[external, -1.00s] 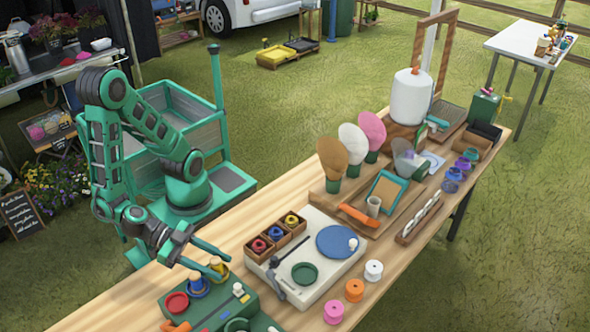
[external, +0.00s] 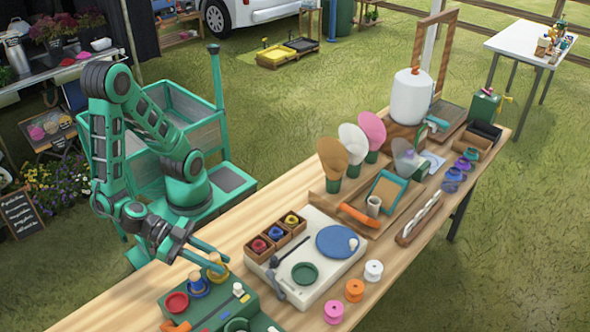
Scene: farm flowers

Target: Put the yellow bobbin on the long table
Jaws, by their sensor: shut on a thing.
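The yellow bobbin (external: 218,272) stands at the back of the green box (external: 240,308) on the long table (external: 120,308), with a tan knob-like top showing above it. My gripper (external: 220,259) is at this bobbin, its fingers close together and shut on it around the upper part. The exact contact is small and partly hidden by the fingers. I cannot tell whether the bobbin is clear of the box. A blue bobbin (external: 198,289) with a similar tan top stands just to its left.
Pink (external: 333,312), orange (external: 354,290) and white (external: 373,270) spools stand along the front edge. The table's left end is bare.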

